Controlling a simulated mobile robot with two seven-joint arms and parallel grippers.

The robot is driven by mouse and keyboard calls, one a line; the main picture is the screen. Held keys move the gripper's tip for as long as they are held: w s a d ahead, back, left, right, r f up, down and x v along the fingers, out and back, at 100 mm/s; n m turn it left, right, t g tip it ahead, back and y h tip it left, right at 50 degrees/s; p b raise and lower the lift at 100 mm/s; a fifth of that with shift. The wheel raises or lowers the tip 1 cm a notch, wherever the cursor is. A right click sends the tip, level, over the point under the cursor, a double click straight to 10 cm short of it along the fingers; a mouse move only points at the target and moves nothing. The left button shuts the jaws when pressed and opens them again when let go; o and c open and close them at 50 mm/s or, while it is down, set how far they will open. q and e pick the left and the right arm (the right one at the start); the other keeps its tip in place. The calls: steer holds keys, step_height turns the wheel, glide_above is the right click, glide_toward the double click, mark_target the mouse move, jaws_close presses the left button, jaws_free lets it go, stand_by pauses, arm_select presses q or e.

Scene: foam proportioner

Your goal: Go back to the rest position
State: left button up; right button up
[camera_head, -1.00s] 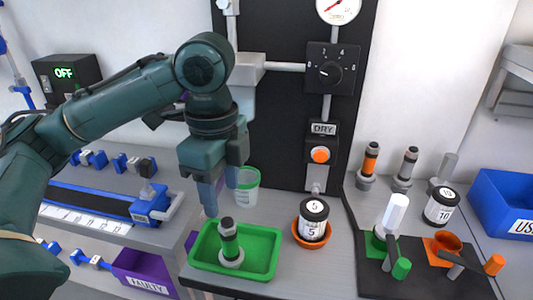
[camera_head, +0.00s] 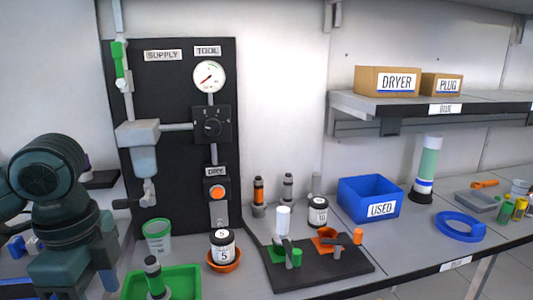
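My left arm is at the left edge of the head view. Its gripper (camera_head: 100,285) hangs down low there, left of the green tray (camera_head: 193,277). The fingertips are cut off or hidden, so I cannot tell whether it is open or shut. The tray holds an upright dark cylinder with green bands (camera_head: 155,277). My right gripper is not in view.
A black panel (camera_head: 180,110) with gauge (camera_head: 209,76) and dial (camera_head: 212,124) stands behind. A black mat (camera_head: 330,268) carries small tools. A blue USED bin (camera_head: 369,200), blue ring (camera_head: 459,227) and green-white column (camera_head: 428,168) stand to the right. A shelf (camera_head: 430,104) overhangs at right.

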arm_select(q)
steer(key=w+d+f+n+t+h+p, duration=0.2)
steer(key=w+d+f+n+h, duration=0.15)
steer(key=d+f, duration=0.4)
steer(key=w+d+f+n+t+h+p, duration=0.25)
steer(key=d+f+h, duration=0.25)
steer(key=d+f, duration=0.3)
steer(key=s+a+f+n+t+y+p, duration=0.2)
steer(key=s+a+f+n+t+y, duration=0.3)
steer(key=s+f, duration=0.6)
steer(key=a+n+t, duration=0.1)
steer(key=a+n, duration=0.1)
steer(key=n, duration=0.1)
steer(key=shift+f, duration=0.4)
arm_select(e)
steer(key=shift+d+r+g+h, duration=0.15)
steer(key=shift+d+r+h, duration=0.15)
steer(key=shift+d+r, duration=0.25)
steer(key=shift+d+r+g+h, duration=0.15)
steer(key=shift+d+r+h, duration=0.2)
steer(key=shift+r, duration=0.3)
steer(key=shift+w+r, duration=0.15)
